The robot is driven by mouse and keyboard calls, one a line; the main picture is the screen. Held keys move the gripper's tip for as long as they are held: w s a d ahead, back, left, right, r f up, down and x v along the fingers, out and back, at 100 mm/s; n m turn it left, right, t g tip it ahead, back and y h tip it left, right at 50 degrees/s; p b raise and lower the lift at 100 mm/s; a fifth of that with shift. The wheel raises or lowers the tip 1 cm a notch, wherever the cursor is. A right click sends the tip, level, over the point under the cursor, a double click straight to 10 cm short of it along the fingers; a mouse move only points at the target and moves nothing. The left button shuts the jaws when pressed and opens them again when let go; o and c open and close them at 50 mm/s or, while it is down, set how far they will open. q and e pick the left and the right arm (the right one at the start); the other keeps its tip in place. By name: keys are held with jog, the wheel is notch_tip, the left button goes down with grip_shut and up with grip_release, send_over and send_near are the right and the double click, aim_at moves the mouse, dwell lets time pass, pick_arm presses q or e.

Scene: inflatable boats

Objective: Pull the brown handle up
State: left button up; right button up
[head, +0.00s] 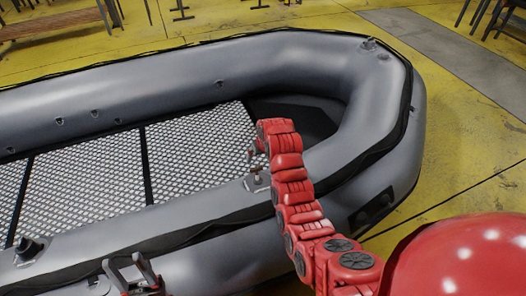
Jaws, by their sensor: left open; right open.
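A small brown handle (257,178) stands on a pale fitting on the near tube of the grey inflatable boat (180,90). My red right arm reaches over the near tube, just right of the handle. Its gripper (252,153) is at the arm's far end, just above the handle and apparently pointing down. The wrist hides much of this gripper, and I cannot tell whether it touches the handle. My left gripper (131,268) is open and empty at the bottom edge, in front of the near tube.
Dark valve fittings sit on the tube at the lower left (29,249) and at the far right corner (369,44). The boat's patterned floor (90,170) is clear. Yellow floor surrounds the boat, with a wooden bench (55,24) behind.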

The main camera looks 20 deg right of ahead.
jog(key=v, duration=0.4)
jog(key=shift+s+r, duration=0.1)
jog(key=shift+r, duration=0.15)
